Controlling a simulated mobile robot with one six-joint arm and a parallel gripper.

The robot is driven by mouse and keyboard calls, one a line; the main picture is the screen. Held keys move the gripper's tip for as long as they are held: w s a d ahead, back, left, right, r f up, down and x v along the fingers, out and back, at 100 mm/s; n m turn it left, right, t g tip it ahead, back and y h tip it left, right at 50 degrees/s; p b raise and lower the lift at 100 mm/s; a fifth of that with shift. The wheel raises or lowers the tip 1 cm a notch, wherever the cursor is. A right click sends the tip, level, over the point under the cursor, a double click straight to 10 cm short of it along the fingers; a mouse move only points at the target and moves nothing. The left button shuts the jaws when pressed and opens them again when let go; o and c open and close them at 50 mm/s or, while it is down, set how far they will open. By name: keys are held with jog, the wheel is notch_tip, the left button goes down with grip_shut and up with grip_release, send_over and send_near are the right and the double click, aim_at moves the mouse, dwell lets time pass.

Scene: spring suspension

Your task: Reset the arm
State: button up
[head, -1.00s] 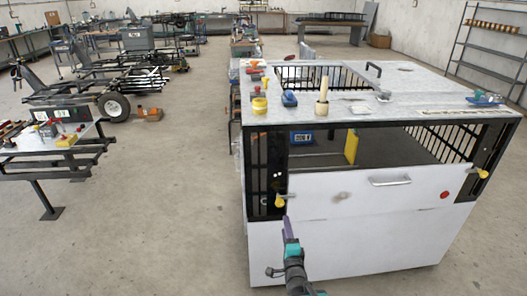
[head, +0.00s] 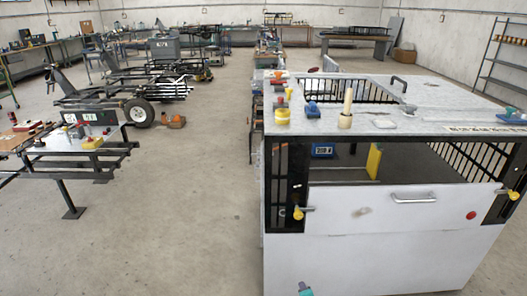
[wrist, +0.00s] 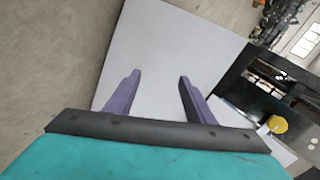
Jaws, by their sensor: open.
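My gripper (wrist: 158,92) shows in the wrist view with two purple fingers apart and nothing between them. It points at the plain white lower panel of the cabinet (wrist: 170,45). In the head view only a small teal part of my arm shows at the bottom edge, in front of the white cabinet (head: 350,262). A yellow-knobbed latch (head: 298,212) is on the cabinet's left front post, above my arm. It seems to show also as a yellow knob at the right of the wrist view (wrist: 277,124).
The cabinet's front flap has a handle (head: 414,198) and a red button (head: 471,215). Its top carries a yellow roll (head: 282,115), a blue tool (head: 312,109) and a wooden-handled mallet (head: 346,108). A metal table (head: 65,150) stands left. The floor between (head: 190,220) is clear.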

jog(key=s+f+n+g, duration=0.3)
jog(key=s+f+g, duration=0.15)
jog(key=s, duration=0.35)
jog(key=s+f+n+g, duration=0.35)
jog(key=s+f, duration=0.25)
jog(key=s, duration=0.2)
jog(key=s+r+n+g, duration=0.2)
jog(key=s+n+g, duration=0.6)
jog(key=s, duration=0.8)
jog(key=shift+s+d+r, duration=0.15)
jog(key=shift+s+d, duration=0.1)
jog(key=shift+s, duration=0.15)
